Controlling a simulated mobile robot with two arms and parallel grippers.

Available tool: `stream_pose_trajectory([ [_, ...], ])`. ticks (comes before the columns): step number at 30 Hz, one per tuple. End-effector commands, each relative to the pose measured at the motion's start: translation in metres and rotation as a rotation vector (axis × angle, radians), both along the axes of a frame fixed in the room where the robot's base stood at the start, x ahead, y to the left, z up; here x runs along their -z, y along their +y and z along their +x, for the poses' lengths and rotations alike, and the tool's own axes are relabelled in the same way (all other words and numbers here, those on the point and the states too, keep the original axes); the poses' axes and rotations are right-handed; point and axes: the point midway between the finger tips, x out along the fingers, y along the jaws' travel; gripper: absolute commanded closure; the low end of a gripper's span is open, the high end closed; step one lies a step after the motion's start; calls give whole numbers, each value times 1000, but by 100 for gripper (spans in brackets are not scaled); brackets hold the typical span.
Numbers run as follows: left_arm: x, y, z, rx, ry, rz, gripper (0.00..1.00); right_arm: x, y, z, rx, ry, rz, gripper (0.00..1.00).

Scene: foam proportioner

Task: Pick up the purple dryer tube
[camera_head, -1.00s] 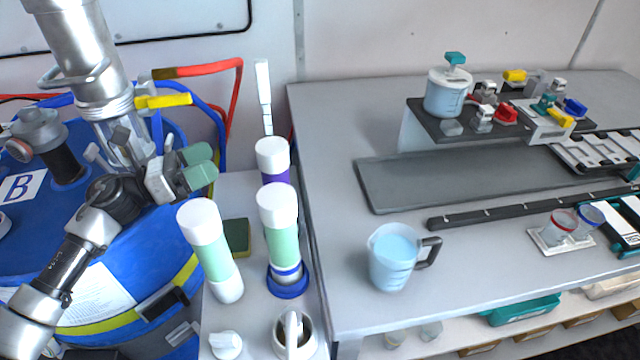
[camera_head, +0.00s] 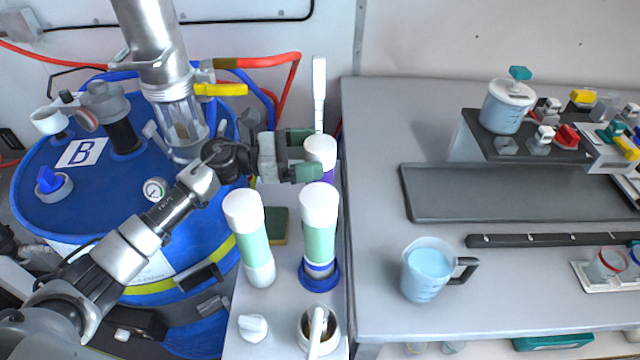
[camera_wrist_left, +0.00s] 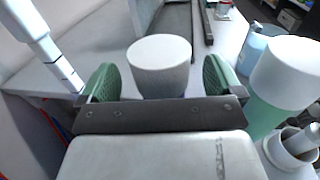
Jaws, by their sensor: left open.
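The purple dryer tube (camera_head: 329,178) stands upright behind the two green tubes, with a white cap (camera_head: 320,149) on top. Only a little of its purple body shows. My left gripper (camera_head: 305,155) is open at the tube's left side, its green-padded fingers at about the height of the cap. In the left wrist view the white cap (camera_wrist_left: 160,66) lies between and just beyond the two open fingers (camera_wrist_left: 161,82); I cannot tell whether they touch it. My right gripper is not in view.
Two white-capped green tubes (camera_head: 254,240) (camera_head: 319,240) stand close in front. A sponge (camera_head: 279,225) lies between them and a white wand (camera_head: 319,95) rises behind. A blue drum (camera_head: 60,225) is at left. The grey table (camera_head: 375,140) holds a water jug (camera_head: 427,270).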

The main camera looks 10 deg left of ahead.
Motion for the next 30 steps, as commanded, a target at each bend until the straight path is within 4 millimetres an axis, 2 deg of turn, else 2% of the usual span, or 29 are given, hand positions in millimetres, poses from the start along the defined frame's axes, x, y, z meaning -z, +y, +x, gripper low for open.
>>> stream_pose_trajectory([
  [1, -4, -8, 3, 1, 1, -4, 5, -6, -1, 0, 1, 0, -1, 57],
  [5, -2, -19, 8, 0, 1, -1, 5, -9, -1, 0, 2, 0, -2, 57],
  [13, 0, -22, 8, -1, 1, 0, 5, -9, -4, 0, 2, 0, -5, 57],
  [27, 0, -21, 8, -1, 1, 0, 77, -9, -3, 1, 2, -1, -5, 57],
  [30, -2, -21, 8, -1, -1, -2, 90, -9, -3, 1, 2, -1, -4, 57],
])
